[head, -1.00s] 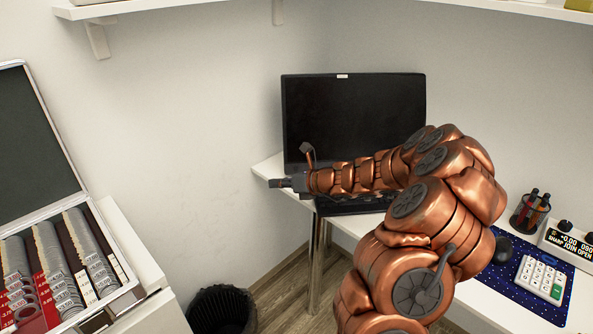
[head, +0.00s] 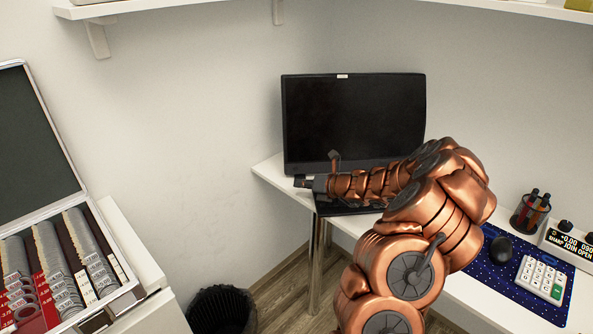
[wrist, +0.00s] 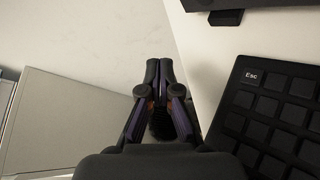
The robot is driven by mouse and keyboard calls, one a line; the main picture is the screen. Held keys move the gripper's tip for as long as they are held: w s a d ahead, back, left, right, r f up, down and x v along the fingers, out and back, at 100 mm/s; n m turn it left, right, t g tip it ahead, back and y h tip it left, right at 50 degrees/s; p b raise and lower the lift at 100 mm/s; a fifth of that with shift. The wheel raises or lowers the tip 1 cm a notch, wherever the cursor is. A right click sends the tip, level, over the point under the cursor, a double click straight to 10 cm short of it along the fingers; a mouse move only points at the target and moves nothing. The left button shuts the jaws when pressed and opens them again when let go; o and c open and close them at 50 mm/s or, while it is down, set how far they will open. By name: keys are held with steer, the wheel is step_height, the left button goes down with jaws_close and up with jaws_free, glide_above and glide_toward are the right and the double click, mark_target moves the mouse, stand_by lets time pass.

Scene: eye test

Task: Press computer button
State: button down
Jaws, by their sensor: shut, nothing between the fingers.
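The computer's dark screen (head: 352,115) stands upright at the back of the white desk (head: 268,172). A black keyboard (head: 345,209) lies in front of it, mostly hidden by my arm. In the wrist view the keyboard (wrist: 275,125) fills the right side, with its Esc key (wrist: 251,74) readable. My gripper (head: 303,183) is shut and empty, by the desk's left end below the screen's lower left corner. In the wrist view its fingertips (wrist: 159,66) are together, left of the keyboard and apart from it in the picture. I cannot make out a computer button.
A mouse (head: 501,249) and a white keypad (head: 541,277) lie on a blue mat (head: 500,284) at the right, with a pen cup (head: 530,213) behind. An open coin case (head: 130,283) is at the left. A black bin (head: 221,308) stands on the floor.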

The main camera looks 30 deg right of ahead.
mark_target(296, 169)
steer(key=w, duration=0.1)
steer(key=w+d, duration=0.1)
steer(key=w+d+f, duration=0.1)
steer(key=shift+w, duration=0.35)
steer(key=shift+w+r+p, duration=0.15)
steer(key=shift+w+p, duration=0.2)
steer(key=shift+w+d+f+p, duration=0.2)
steer(key=shift+w+d+p, duration=0.15)
steer(key=shift+w, duration=0.15)
steer(key=shift+w+d+f+p, duration=0.15)
steer(key=shift+w+d+p, duration=0.1)
steer(key=shift+w+p, duration=0.15)
steer(key=shift+w, duration=0.15)
stand_by(0.4)
steer(key=shift+w+d+p, duration=0.2)
steer(key=shift+w+p, duration=0.05)
steer(key=shift+p, duration=0.25)
steer(key=shift+w+d+f+p, duration=0.15)
steer(key=shift+w+p, duration=0.15)
steer(key=shift+w, duration=0.1)
stand_by(0.8)
steer(key=shift+s, duration=0.2)
steer(key=shift+s+a, duration=0.35)
steer(key=shift+s, duration=0.25)
